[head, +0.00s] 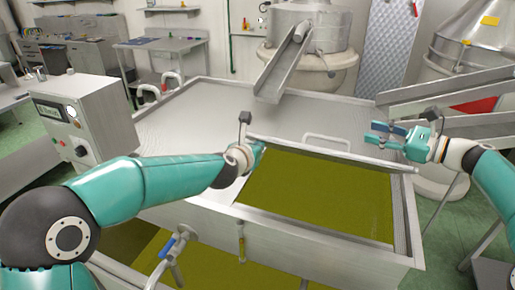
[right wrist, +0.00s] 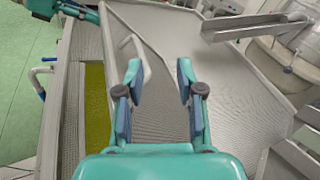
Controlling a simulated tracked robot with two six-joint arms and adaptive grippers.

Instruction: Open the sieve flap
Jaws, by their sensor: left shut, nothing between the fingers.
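The grey metal sieve flap (head: 368,154) is at the top of the steel tank, behind an opening that shows olive-green liquid (head: 320,195). It carries a bar handle (head: 327,138), which also shows in the right wrist view (right wrist: 146,62). The flap lies back from the opening; its exact tilt is unclear. My left gripper (head: 258,152) is shut and empty at the opening's back left corner, partly hidden by its wrist. My right gripper (head: 373,133) is open and empty, above the flap's right part, apart from the handle. Its two fingers show in the right wrist view (right wrist: 160,85).
A control box (head: 85,120) stands left of the tank (head: 190,115). A metal chute (head: 285,65) comes down over the tank's back edge. More chutes (head: 450,90) stand at the right, behind my right arm. A blue-handled valve (head: 168,248) is at the front.

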